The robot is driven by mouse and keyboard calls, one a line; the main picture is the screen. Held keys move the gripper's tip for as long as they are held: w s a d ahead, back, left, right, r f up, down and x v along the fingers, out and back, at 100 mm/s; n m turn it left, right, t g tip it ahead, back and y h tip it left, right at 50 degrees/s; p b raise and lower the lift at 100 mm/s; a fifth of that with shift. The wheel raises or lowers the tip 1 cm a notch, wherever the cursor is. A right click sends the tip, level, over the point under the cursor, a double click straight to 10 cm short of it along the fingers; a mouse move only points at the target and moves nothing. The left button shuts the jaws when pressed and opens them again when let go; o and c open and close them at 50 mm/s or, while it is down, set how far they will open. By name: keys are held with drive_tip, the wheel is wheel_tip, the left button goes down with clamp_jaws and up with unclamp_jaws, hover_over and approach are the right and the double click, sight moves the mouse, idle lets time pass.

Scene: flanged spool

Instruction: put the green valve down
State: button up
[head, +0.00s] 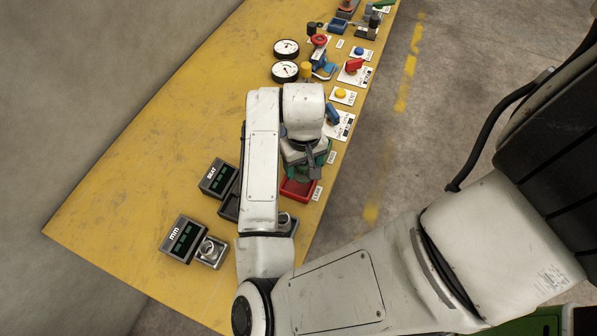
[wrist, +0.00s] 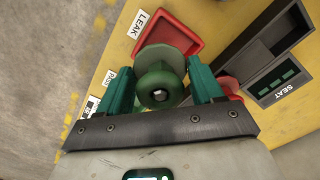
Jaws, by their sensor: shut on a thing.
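The green valve (wrist: 158,84) is a round spool with a wide, paler flange. In the wrist view it sits between the two green fingers of my gripper (wrist: 160,72), which is shut on it. The flange overlaps the open red tray (wrist: 197,47) beside the LEAK label; I cannot tell its height above the tray. In the head view my gripper (head: 304,168) is just beyond the red tray (head: 297,191), over the bench's right edge area. My arm and gripper hide most of the valve there.
A SEAT display (head: 217,178) and an MM display (head: 183,240) stand on the yellow bench (head: 160,130) to the left. A dark tray (wrist: 232,58) lies beside the red one. Gauges (head: 285,71), buttons and levers line the bench farther back. The left of the bench is clear.

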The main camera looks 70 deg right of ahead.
sight(299, 175)
drive_tip(key=f, duration=0.2)
drive_tip(key=w+f, duration=0.1)
drive_tip(key=shift+a+f, duration=0.2)
drive_tip(key=shift+a, duration=0.05)
drive_tip(key=shift+f, duration=0.45)
drive_tip(key=shift+f, duration=0.1)
drive_tip(key=shift+f, duration=0.2)
drive_tip(key=o, duration=1.4)
drive_tip(key=shift+c, duration=0.2)
wheel_tip(299, 175, up, 13)
drive_tip(key=shift+f, duration=0.2)
